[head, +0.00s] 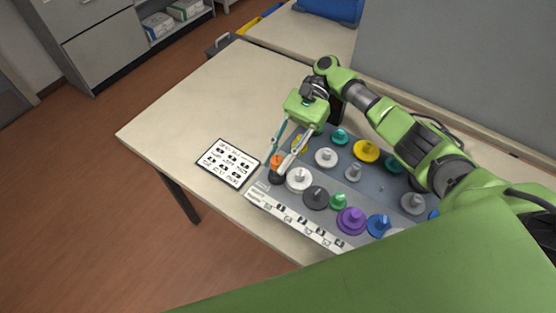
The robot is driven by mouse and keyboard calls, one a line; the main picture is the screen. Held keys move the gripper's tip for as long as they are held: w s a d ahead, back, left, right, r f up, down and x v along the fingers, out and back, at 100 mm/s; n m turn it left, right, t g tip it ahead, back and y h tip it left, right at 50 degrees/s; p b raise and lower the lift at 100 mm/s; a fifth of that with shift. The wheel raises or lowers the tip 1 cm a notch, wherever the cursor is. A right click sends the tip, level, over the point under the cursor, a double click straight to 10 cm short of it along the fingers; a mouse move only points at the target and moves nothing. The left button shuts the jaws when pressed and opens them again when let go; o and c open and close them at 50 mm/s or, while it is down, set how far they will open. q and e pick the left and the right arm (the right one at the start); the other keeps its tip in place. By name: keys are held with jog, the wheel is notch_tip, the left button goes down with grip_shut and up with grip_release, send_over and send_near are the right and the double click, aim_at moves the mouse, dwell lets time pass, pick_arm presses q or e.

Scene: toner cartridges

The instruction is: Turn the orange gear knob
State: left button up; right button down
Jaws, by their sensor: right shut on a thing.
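The orange gear knob (277,161) stands at the front left corner of the grey panel, with a dark base (275,178) below it. My right gripper (278,160) reaches down over the knob from behind, and its fingertips are closed on the knob. Its fingers partly cover the knob, so how far it is turned cannot be told. My left gripper is not in view.
The grey panel (352,192) carries several other knobs close by: white (299,180), dark grey (315,197), purple (351,221) and yellow (366,151). A labelled strip (297,223) runs along its front. A printed card (228,163) lies left. The table's left part (190,110) is clear.

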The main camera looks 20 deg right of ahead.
jog(key=shift+s+f+n+g+h, duration=0.1)
jog(key=shift+f+n+g+h, duration=0.05)
jog(key=shift+n+g+h, duration=0.3)
dwell(0.3)
jog(key=c, duration=1.8)
grip_release()
jog(key=shift+a, duration=0.1)
notch_tip(320, 180, up, 10)
jog(key=shift+r, duration=0.1)
